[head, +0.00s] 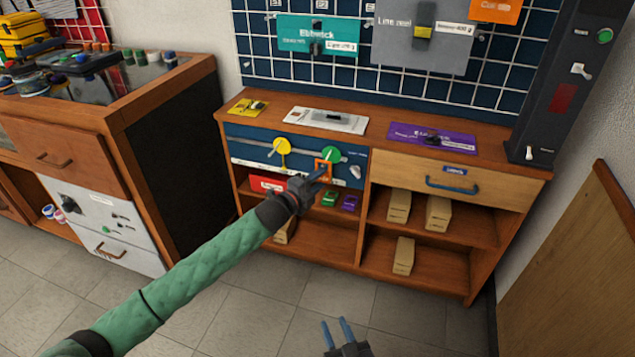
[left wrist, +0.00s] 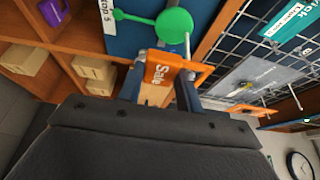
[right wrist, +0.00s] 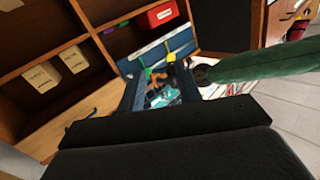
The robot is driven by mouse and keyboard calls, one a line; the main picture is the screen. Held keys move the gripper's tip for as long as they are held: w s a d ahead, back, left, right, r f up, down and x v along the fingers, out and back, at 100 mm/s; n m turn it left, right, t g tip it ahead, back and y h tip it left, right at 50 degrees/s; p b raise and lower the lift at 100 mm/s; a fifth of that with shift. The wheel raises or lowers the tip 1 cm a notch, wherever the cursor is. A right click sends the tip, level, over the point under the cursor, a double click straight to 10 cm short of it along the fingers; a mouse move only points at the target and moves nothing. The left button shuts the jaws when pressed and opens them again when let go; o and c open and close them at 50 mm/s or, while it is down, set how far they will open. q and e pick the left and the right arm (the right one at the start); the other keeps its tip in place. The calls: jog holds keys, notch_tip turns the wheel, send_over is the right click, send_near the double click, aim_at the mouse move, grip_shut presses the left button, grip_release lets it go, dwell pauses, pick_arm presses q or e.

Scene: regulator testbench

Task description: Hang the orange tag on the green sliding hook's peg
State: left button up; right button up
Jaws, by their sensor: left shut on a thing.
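The orange tag (head: 323,166) is held upright in front of the blue panel (head: 240,146), just below the green sliding hook (head: 332,154). My left gripper (head: 317,176) is shut on it. In the left wrist view the tag (left wrist: 160,74) sits between the fingers, its lettering facing the camera. The green hook (left wrist: 174,24) is a round disc there, its thin pale peg (left wrist: 187,45) reaching toward the tag's edge. I cannot tell whether the peg passes through the tag. My right gripper (head: 337,330) is open and empty, low and away from the panel.
A yellow hook (head: 282,146) is left of the green one on the rail. A white block (head: 355,171) is at the panel's right. Below are shelves with a red box (head: 266,183) and cardboard boxes (head: 403,256). The floor in front is clear.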

jog(key=shift+w+r+t, duration=0.7)
jog(key=shift+r+t, duration=0.6)
jog(key=shift+r, duration=2.7)
pick_arm(q)
jog(key=shift+w+d+f, duration=0.15)
jog(key=shift+w+d, duration=0.05)
jog(key=shift+w, duration=0.35)
jog(key=shift+w+d+f, duration=0.15)
jog(key=shift+w, duration=0.35)
pick_arm(e)
jog(key=shift+g, duration=0.6)
jog(key=f, duration=0.2)
jog(key=s+f, duration=0.1)
jog(key=f, duration=0.1)
jog(key=shift+f, duration=0.1)
jog(key=shift+w+f, duration=0.1)
pick_arm(q)
jog(key=shift+w, duration=0.1)
pick_arm(e)
jog(key=shift+f+g, duration=0.5)
jog(key=shift+f, duration=0.65)
